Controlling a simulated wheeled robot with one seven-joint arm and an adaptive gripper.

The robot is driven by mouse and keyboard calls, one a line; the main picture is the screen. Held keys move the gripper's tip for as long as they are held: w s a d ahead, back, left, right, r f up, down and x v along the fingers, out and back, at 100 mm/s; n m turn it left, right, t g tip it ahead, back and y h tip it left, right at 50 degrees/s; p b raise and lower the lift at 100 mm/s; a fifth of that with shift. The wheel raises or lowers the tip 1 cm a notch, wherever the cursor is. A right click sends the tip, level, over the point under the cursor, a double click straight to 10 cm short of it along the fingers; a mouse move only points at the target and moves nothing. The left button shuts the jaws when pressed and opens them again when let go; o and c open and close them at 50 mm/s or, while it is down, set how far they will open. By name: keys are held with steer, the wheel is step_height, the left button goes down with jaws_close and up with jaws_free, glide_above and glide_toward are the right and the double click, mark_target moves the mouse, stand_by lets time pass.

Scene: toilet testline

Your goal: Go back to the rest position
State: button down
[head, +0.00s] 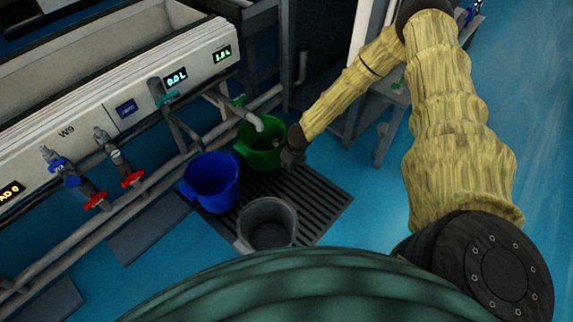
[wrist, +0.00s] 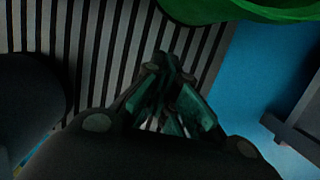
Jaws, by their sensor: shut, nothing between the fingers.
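My arm in its yellow cover reaches down from the upper right in the head view. My gripper (head: 292,158) is at its end, just right of the green bucket (head: 258,158). I cannot tell from the head view whether they touch. In the wrist view my gripper (wrist: 168,68) has its fingers together, with nothing between them. The fingers are over the dark grate (wrist: 110,50), and the green bucket's edge (wrist: 260,10) shows at the top.
A blue bucket (head: 211,183) and a grey bucket (head: 267,224) stand on the floor grate (head: 322,200). A panel (head: 120,100) with pipes, taps and displays runs along the left. A small table (head: 392,90) stands behind my arm. Blue floor lies open at the right.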

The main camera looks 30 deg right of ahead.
steer(key=p+v, duration=0.1)
steer(key=v, duration=0.2)
steer(key=shift+s+r, duration=0.1)
steer(key=shift+r, duration=0.15)
steer(key=s+a+f+n+h+p, duration=0.1)
steer(key=s+a+n+p, duration=0.1)
steer(key=s+n, duration=0.75)
steer(key=s+a+f+n+h+p, duration=0.1)
steer(key=s+a+n+p, duration=0.1)
steer(key=s+n, duration=0.7)
steer(key=s+a+r+n+g+y+b, duration=0.1)
steer(key=s+a+r+n+g+b, duration=0.3)
steer(key=s+a+n, duration=0.95)
step_height(320, 180, up, 35)
steer(key=s+d+t+p, duration=0.1)
steer(key=s+p, duration=0.1)
steer(key=p, duration=3.2)
steer(key=shift+s+d, duration=0.2)
steer(key=shift+s, duration=0.05)
